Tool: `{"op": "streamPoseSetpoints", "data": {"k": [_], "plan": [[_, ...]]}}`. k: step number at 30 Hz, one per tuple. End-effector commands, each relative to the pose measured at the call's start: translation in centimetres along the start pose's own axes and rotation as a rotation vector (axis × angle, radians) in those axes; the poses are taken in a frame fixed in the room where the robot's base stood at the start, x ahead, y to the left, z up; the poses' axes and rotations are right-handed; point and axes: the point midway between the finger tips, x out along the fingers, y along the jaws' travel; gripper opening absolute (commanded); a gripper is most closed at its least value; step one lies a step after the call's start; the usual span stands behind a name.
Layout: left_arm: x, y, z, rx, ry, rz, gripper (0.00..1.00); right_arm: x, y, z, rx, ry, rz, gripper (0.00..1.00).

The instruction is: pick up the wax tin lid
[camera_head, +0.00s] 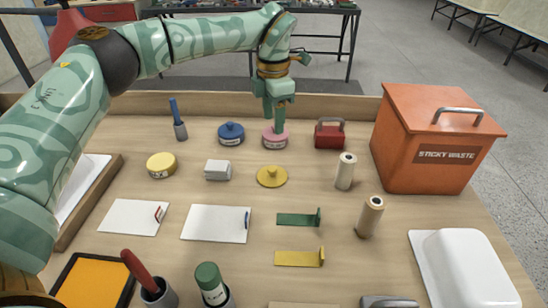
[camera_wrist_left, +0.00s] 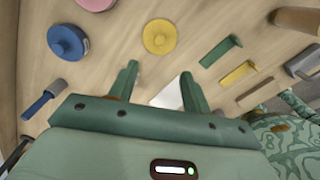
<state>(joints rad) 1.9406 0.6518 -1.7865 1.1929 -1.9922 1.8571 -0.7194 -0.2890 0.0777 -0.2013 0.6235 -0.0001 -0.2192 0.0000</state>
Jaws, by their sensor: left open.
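A round yellow lid with a knob (camera_head: 272,176) lies on the table near the middle; I take it to be the wax tin lid. It also shows in the left wrist view (camera_wrist_left: 161,37), above and apart from my fingers. A round yellow tin (camera_head: 161,166) stands to its left. My left gripper (camera_head: 274,118) hangs fingers down, overlapping the pink lidded tin (camera_head: 275,142) in the head view. In the left wrist view its fingers (camera_wrist_left: 161,88) are apart, with nothing held between them. My right gripper is not in view.
A blue lidded tin (camera_head: 231,134) and a red handled box (camera_head: 329,135) flank the pink tin. A white block (camera_head: 217,170) stands left of the lid, and green (camera_head: 299,219) and yellow brackets (camera_head: 300,257) lie nearer. An orange waste bin (camera_head: 425,150) stands at the right.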

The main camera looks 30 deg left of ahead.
Motion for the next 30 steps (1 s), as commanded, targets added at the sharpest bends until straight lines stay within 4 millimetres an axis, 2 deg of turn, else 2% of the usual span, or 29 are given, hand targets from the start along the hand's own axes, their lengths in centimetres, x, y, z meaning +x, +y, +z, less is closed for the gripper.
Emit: {"op": "streamPoseSetpoints", "data": {"k": [2, 5, 12, 15, 22, 27, 30], "plan": [[0.3, 0.1, -0.1, -0.001, 0.004, 0.004, 0.49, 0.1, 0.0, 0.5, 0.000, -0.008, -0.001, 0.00], [2.0, 0.2, -0.2, -0.001, 0.008, 0.004, 0.49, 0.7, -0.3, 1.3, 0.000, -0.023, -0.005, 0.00], [8.2, 0.1, -0.2, -0.001, 0.009, 0.000, 0.49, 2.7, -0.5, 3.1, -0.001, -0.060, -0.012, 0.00], [9.9, 0.1, -0.2, -0.001, 0.007, 0.002, 0.49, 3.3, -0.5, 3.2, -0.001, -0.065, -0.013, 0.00], [11.7, 0.0, -0.2, -0.001, 0.005, 0.004, 0.49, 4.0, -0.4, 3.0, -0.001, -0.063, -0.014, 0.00], [14.9, -0.6, -0.6, 0.001, 0.009, 0.000, 0.49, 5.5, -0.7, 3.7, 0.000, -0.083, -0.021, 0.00], [16.0, -0.5, -0.6, -0.002, 0.007, 0.003, 0.49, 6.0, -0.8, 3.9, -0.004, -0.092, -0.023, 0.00]]}}
